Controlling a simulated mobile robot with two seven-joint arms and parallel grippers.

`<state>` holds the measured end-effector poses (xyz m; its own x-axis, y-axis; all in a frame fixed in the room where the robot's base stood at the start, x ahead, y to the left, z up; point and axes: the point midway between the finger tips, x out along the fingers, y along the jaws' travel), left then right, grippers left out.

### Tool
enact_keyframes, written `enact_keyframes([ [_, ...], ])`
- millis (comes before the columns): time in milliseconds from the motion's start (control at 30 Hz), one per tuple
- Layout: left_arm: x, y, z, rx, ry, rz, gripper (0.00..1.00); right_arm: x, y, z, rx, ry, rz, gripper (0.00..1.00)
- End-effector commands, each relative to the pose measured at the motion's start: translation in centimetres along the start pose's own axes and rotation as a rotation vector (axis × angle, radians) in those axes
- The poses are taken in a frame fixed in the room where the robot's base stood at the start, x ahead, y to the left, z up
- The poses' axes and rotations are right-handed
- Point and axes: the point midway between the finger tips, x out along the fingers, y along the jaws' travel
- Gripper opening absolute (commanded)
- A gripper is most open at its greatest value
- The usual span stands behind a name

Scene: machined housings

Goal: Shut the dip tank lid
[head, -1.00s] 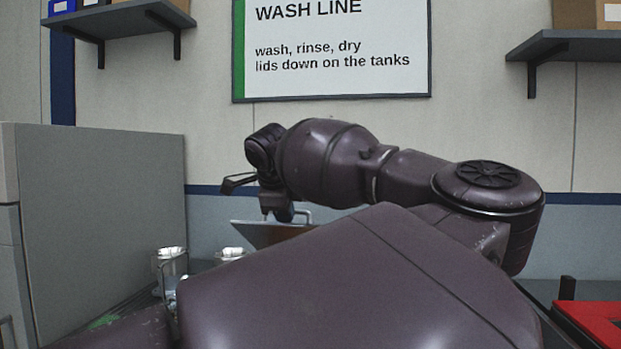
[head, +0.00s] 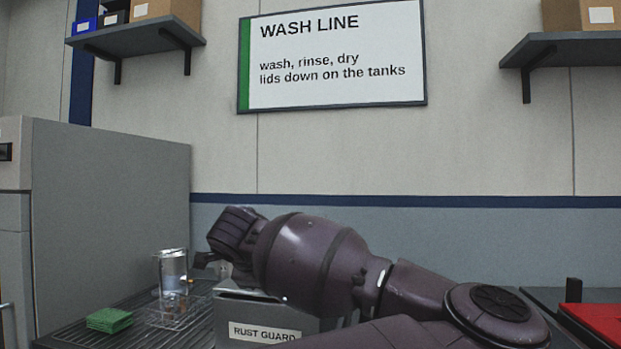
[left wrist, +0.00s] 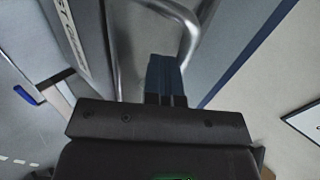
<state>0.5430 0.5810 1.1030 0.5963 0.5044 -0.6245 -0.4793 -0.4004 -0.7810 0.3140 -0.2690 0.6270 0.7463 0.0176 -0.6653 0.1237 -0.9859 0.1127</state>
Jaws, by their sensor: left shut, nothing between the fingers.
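The grey dip tank (head: 222,325) has a "RUST GUARD" label and stands low in the head view, partly behind my left arm. Its lid (head: 262,295) lies low at the tank top; a dark strip shows along its front, and I cannot tell if it is fully seated. The metal lid handle (left wrist: 188,38) loops close beside my fingers in the left wrist view. My left gripper (left wrist: 166,78) is shut and empty, at the lid by the handle; I cannot tell if it touches. In the head view my left gripper (head: 225,269) is mostly hidden by its wrist. My right gripper is not in view.
Left of the tank are a wire basket (head: 182,314) with a shiny metal cylinder (head: 173,268) and a green pad (head: 109,320) on a ribbed drainboard (head: 75,337). A grey cabinet (head: 110,220) stands at left, a red object (head: 598,320) at right.

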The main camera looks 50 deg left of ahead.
Motion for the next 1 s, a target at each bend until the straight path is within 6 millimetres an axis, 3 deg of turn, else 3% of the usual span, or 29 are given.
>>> enact_keyframes([
  [100,1.3,1.4,-0.1,0.002,-0.003,0.005,0.0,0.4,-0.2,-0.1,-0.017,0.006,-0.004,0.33],
  [400,2.2,2.5,0.0,-0.002,0.001,0.005,0.0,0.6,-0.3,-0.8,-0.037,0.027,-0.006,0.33],
  [867,2.5,3.0,0.0,-0.002,-0.002,0.017,0.0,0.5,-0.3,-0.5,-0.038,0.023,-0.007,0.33],
  [1000,1.7,3.0,0.0,-0.004,-0.001,0.015,0.0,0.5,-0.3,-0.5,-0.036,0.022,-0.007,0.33],
])
